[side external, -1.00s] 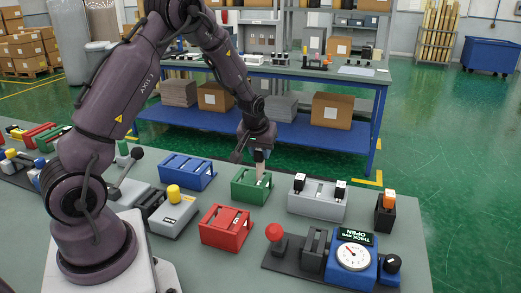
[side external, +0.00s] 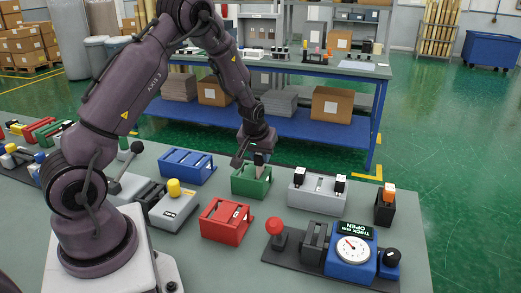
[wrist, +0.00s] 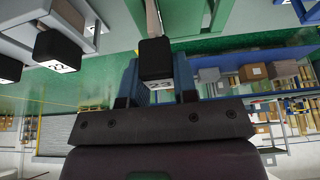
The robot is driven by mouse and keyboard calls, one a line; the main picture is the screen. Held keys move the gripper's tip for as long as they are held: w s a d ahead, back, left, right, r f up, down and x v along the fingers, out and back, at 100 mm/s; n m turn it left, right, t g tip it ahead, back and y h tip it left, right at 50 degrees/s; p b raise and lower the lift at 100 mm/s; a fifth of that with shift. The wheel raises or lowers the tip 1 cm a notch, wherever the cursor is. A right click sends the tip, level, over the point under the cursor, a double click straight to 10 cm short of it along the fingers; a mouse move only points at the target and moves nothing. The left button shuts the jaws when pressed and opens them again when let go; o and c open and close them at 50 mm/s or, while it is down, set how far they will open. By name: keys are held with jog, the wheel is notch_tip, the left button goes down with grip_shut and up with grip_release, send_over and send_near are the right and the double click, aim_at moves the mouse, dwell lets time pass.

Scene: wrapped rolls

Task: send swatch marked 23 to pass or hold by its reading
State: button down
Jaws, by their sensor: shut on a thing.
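My gripper (side external: 259,160) is over the green rack (side external: 250,183) in the side external view. In the wrist view my gripper (wrist: 157,90) is shut on a black-capped swatch (wrist: 155,60), whose label appears to read 23. The swatch's narrow pale strip points at the green rack (wrist: 205,15) in the wrist view. In the side external view the swatch (side external: 258,158) is upright at the rack's top; its lower end is hidden, so how deep it sits cannot be told.
A grey rack (side external: 318,193) with two black-capped swatches stands to the right. A blue dial gauge (side external: 351,254) has a sign reading THICK and OPEN. A red rack (side external: 225,222), blue rack (side external: 187,167) and orange-topped black block (side external: 386,206) stand nearby.

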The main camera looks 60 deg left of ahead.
aim_at(260, 163)
jog(key=shift+f, duration=1.7)
jog(key=c, duration=0.8)
grip_release()
jog(key=shift+r, duration=0.1)
jog(key=v, duration=1.2)
jog(key=shift+s+r, duration=0.15)
jog(key=shift+r, duration=0.2)
jog(key=shift+d, duration=0.1)
